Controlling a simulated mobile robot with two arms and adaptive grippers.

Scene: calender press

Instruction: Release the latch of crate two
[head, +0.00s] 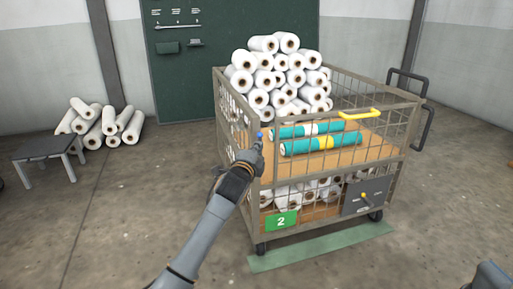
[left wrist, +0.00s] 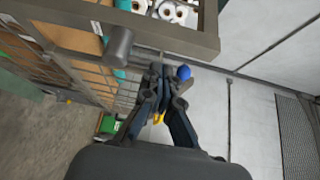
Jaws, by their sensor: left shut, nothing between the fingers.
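Crate two (head: 402,150) is a wheeled wire-mesh cart with a green "2" plate (head: 281,222) low on its front. A small blue knob (head: 259,134) shows at its near left corner post; it also shows in the left wrist view (left wrist: 184,72). My left gripper (head: 258,145) is at that corner, its fingers shut and empty. In the left wrist view its fingertips (left wrist: 166,76) are right beside the blue knob; I cannot tell whether they touch it. The latch body behind the fingers is hidden. My right gripper is not in view.
White rolls (head: 275,75) are piled in the crate, with two teal rolls (head: 320,144) on its wooden shelf. A yellow handle (head: 360,113) is on the front rim, and a grey box (head: 367,196) sits low right. A stool (head: 48,147) stands left; floor between is clear.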

